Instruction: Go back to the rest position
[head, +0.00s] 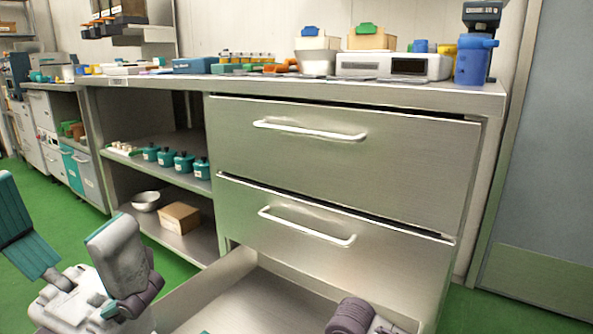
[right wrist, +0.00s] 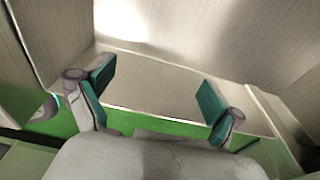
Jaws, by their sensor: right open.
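My left gripper (head: 66,208) is at the lower left of the head view, in front of the cabinet. Its two fingers are spread wide with nothing between them. In the right wrist view my right gripper (right wrist: 155,79) has its teal-padded fingers apart and empty. Part of my right arm shows at the bottom of the head view, over the bottom drawer (head: 258,302). That drawer is pulled out, and the part of its inside that shows is empty. Its front is out of view.
Two closed drawers with bar handles (head: 309,131) are above the open one. The worktop (head: 290,84) carries boxes, a blue jug (head: 472,62) and a grey device (head: 393,66). Shelves at left hold teal jars (head: 184,162), a bowl (head: 146,201) and a brown box (head: 180,217). Green floor shows at left.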

